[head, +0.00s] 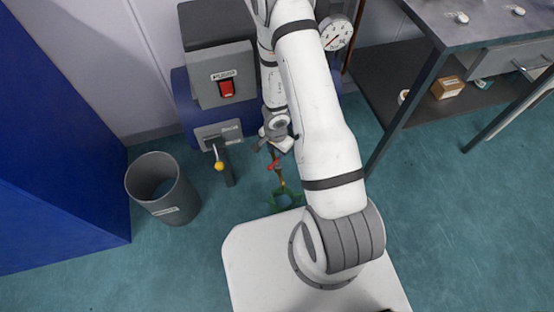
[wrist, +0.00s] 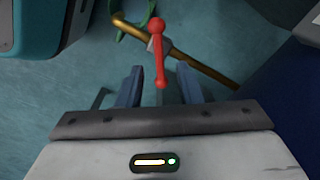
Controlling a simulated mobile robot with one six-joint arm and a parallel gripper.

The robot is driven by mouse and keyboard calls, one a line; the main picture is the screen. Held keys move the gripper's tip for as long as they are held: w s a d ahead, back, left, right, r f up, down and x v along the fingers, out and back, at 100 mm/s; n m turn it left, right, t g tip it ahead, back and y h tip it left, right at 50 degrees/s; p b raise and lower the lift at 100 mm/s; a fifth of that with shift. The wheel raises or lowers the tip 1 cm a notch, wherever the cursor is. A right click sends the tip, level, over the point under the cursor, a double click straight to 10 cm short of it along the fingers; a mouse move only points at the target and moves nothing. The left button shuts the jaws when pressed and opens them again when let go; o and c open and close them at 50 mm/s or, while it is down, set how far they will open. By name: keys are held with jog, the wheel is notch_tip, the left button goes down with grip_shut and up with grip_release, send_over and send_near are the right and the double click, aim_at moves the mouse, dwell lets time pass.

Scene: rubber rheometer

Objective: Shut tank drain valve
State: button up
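A red valve lever (head: 273,164) sits on a thin brass pipe (head: 282,183) low beside the blue machine. In the wrist view the red lever (wrist: 159,52) stands crosswise to the brass pipe (wrist: 200,67), its lower end between my fingers. My gripper (head: 268,150) is just above the lever and points down. In the wrist view my gripper (wrist: 160,76) is open, with a finger on each side of the lever's end. I cannot tell whether either finger touches it. A green hose (head: 285,198) lies below the pipe.
A grey box with a red switch (head: 226,88) and a lever with a yellow knob (head: 219,166) are left of my arm. A grey bin (head: 163,190) stands farther left. A metal table (head: 470,30) is at right, a dial gauge (head: 336,33) behind.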

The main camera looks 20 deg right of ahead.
aim_at(277, 159)
jog(key=shift+d+f+b, duration=0.15)
jog(key=shift+f+b, duration=2.75)
jog(key=shift+f, duration=0.45)
jog(key=shift+c, duration=0.4)
grip_shut()
